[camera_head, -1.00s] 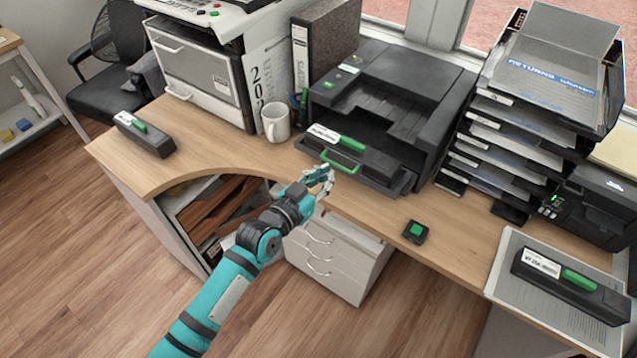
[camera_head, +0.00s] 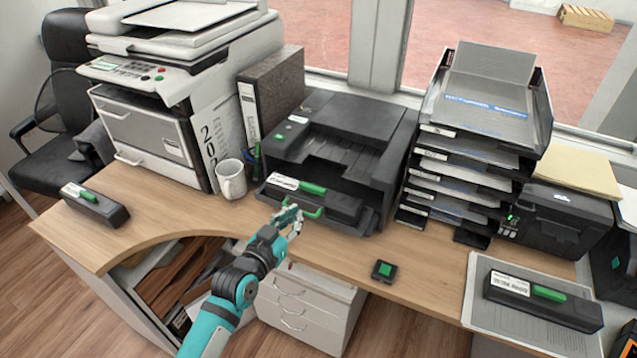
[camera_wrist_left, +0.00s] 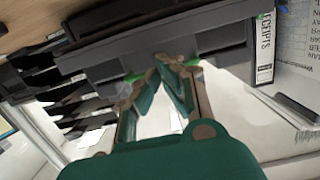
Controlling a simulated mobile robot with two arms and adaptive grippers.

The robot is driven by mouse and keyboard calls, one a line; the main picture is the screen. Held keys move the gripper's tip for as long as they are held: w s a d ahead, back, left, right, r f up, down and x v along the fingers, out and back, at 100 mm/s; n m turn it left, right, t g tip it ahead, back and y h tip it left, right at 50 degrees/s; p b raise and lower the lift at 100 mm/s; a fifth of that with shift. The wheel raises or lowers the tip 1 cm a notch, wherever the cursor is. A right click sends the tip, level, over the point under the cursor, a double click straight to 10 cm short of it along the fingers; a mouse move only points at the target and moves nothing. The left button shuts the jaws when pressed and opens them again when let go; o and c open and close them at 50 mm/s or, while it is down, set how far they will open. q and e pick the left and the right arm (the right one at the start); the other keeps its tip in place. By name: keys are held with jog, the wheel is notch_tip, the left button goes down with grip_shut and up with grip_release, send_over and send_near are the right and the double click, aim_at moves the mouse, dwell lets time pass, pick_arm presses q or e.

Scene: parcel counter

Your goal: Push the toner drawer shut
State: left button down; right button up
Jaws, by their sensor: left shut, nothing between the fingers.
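The black printer (camera_head: 340,145) stands on the desk. Its toner drawer (camera_head: 352,225) sticks out at the front, with a black toner cartridge bearing a white label and a green grip (camera_head: 313,188) in it. A green handle (camera_head: 308,213) is on the drawer's front. My left gripper (camera_head: 292,215) is shut and empty, right at the drawer front by the green handle. Whether it touches is hard to tell. In the left wrist view its closed fingertips (camera_wrist_left: 168,62) point at a dark printer front. My right gripper is not in view.
A white mug (camera_head: 231,180) and a binder (camera_head: 270,95) stand left of the printer. A tray stack (camera_head: 470,150) stands right. Other cartridges lie at the left (camera_head: 95,206) and on a paper sheet (camera_head: 545,300). A small black box (camera_head: 382,270) lies near the desk edge.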

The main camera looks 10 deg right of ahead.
aim_at(304, 203)
pick_arm(q)
jog(key=shift+r+b+x, duration=0.2)
jog(key=shift+b+x, duration=0.45)
jog(key=shift+x, duration=0.75)
jog(key=shift+r+b+x, duration=0.2)
jog(key=shift+b+x, duration=0.4)
jog(key=shift+x, duration=0.75)
jog(key=shift+r+b+x, duration=0.2)
jog(key=shift+b+x, duration=0.7)
jog(key=shift+x, duration=0.55)
jog(key=shift+r+b+x, duration=0.15)
jog(key=shift+b+x, duration=0.75)
jog(key=shift+x, duration=0.3)
jog(key=shift+r+b+x, duration=0.1)
jog(key=shift+b+x, duration=0.75)
jog(key=shift+x, duration=0.3)
jog(key=shift+r+p, duration=0.1)
jog(key=shift+p, duration=0.2)
jog(key=p+v, duration=0.2)
jog(key=v, duration=0.1)
jog(key=f+p+v, duration=0.1)
jog(key=p+v, duration=0.2)
jog(key=v, duration=0.1)
jog(key=p+v, duration=0.3)
jog(key=v, duration=0.1)
jog(key=shift+f, duration=0.2)
jog(key=shift+s+a+f+p, duration=0.1)
jog(key=shift+s+a+p, duration=0.3)
jog(key=shift+s, duration=0.1)
